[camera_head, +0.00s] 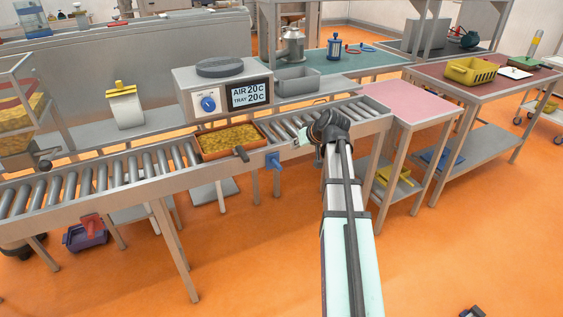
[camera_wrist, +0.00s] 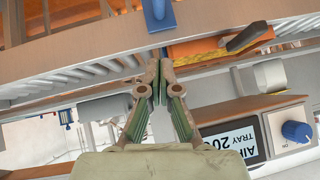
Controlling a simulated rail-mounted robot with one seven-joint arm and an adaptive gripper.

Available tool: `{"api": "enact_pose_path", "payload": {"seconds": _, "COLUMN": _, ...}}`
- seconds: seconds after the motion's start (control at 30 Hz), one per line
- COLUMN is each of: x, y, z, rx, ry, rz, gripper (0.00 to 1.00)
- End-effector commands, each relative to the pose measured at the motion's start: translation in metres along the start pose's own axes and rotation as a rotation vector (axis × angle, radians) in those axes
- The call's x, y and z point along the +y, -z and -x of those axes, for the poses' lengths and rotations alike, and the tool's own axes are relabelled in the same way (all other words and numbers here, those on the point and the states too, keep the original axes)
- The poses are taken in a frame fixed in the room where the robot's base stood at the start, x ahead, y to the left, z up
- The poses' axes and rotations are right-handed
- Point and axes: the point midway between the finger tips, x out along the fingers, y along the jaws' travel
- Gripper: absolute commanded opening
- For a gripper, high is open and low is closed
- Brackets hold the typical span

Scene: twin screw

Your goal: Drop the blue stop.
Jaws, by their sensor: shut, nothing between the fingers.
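The blue stop (camera_head: 272,160) is at the near side rail of the roller conveyor, right beside the tray of yellow pieces (camera_head: 229,141). In the wrist view the blue stop (camera_wrist: 159,15) shows at the top, on the rail beyond my fingertips. A small blue bit also shows just past the fingertips, mostly hidden by them. My gripper (camera_wrist: 158,70) is shut and empty, with its fingertips together. In the head view my gripper (camera_head: 303,141) is over the conveyor to the right of the stop, partly hidden by my wrist. I see no clear contact with the stop.
The roller conveyor (camera_head: 85,187) runs left and right. Behind the tray stands a heater box with a display (camera_head: 246,92) and a blue knob. A grey bin (camera_head: 297,80) is behind the conveyor. A pink-topped table (camera_head: 425,103) stands right. Orange floor in front is mostly clear.

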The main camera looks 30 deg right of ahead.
Motion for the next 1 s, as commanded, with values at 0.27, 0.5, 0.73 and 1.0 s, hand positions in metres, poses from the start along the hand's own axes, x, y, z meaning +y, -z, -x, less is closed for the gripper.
{"api": "enact_pose_path", "payload": {"seconds": 0.27, "x": 0.0, "y": 0.0, "z": -0.008, "rx": -0.003, "ry": 0.001, "rz": -0.001, "gripper": 0.0}}
{"api": "enact_pose_path", "payload": {"seconds": 0.5, "x": 0.0, "y": 0.001, "z": -0.043, "rx": -0.003, "ry": 0.001, "rz": -0.002, "gripper": 0.0}}
{"api": "enact_pose_path", "payload": {"seconds": 0.73, "x": 0.001, "y": 0.002, "z": -0.088, "rx": -0.004, "ry": 0.001, "rz": -0.002, "gripper": 0.0}}
{"api": "enact_pose_path", "payload": {"seconds": 1.0, "x": -0.001, "y": -0.019, "z": -0.118, "rx": -0.003, "ry": 0.0, "rz": -0.002, "gripper": 0.0}}
